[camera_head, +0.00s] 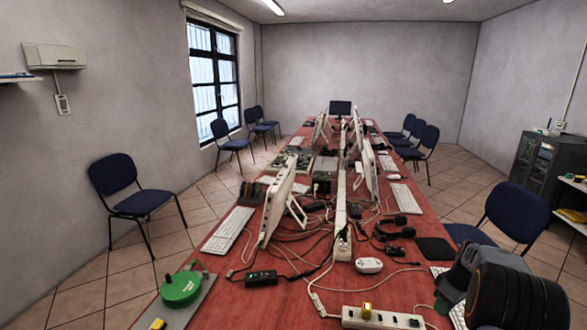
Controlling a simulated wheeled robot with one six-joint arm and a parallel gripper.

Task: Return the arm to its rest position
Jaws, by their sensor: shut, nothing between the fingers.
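Part of my arm (513,297) shows at the lower right corner, as dark grey and black rounded links. It hangs over the near right side of the red table (290,298) and covers part of a white keyboard there. My gripper's fingers do not show in the head view. Loose black and white cables lie tangled over the near half of the table.
A white power strip (382,318) lies at the front edge, left of my arm. A green round object (181,289) sits at the near left. White monitors (277,200) stand along the middle. A blue chair (515,212) stands close behind my arm.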

